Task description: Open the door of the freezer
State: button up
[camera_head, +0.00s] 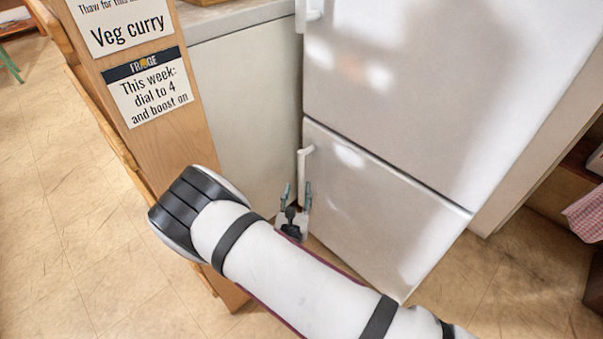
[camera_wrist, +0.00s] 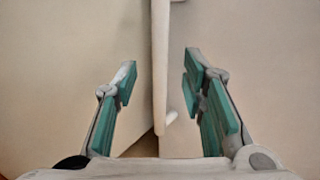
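A white two-door fridge-freezer stands at the right in the head view, with an upper door (camera_head: 410,85) and a lower door (camera_head: 375,215). Both doors look shut. The lower door has a white upright handle (camera_head: 303,163) at its left edge. My gripper (camera_head: 297,190) is open, close to the lower end of this handle. In the wrist view, my gripper (camera_wrist: 159,65) has its green-padded fingers spread, with the upright handle (camera_wrist: 160,60) showing between them. Neither finger appears to touch it. Which door is the freezer's is not marked.
A pale cabinet (camera_head: 245,105) stands just left of the fridge. A wooden panel (camera_head: 165,130) with notes, one reading "dial to 4 and boost on" (camera_head: 150,88), stands close to my arm. The tiled floor (camera_head: 510,275) is clear in front of the lower door.

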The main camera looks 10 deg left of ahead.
aim_at(301, 173)
jog(key=w+b, duration=0.2)
jog(key=w, duration=0.7)
jog(key=shift+b, duration=0.35)
grip_shut()
